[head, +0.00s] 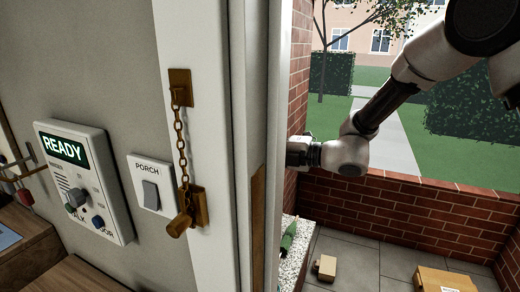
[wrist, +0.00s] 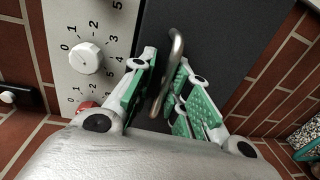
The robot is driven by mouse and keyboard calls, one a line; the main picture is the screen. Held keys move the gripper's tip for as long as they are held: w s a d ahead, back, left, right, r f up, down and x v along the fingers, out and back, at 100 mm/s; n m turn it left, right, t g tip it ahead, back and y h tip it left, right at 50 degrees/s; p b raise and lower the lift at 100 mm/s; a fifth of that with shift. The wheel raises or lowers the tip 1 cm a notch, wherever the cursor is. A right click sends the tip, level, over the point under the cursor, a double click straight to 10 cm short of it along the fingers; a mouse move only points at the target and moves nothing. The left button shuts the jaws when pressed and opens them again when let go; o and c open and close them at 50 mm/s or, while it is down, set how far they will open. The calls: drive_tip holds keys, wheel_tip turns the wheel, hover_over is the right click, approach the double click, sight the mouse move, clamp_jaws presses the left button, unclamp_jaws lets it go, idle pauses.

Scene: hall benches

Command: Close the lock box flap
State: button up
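In the wrist view a dark grey flat panel (wrist: 222,40) with a curved metal handle (wrist: 176,42) stands on the brick wall. It looks like the lock box flap; how far it is open or shut I cannot tell. A pale plate (wrist: 62,45) with numbered scales, a white knob (wrist: 86,58) and a red knob (wrist: 88,106) is to its left. My gripper (wrist: 166,62) is open, its green-padded fingers on either side of the handle, with a gap on the left; contact on the right is unclear. In the head view the door frame hides my fingers.
In the head view a door frame (head: 205,60) with a chain (head: 181,135) stands close on the left. A READY panel (head: 85,180) and a porch switch (head: 150,190) are on the wall. Outside, a low brick wall (head: 400,205) and a cardboard box (head: 440,280) show.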

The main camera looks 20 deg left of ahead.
drive_tip(key=shift+d, duration=0.1)
drive_tip(key=s+d+r, duration=0.1)
drive_tip(key=d, duration=1)
drive_tip(key=shift+d+r, duration=0.2)
drive_tip(key=shift+d, duration=0.15)
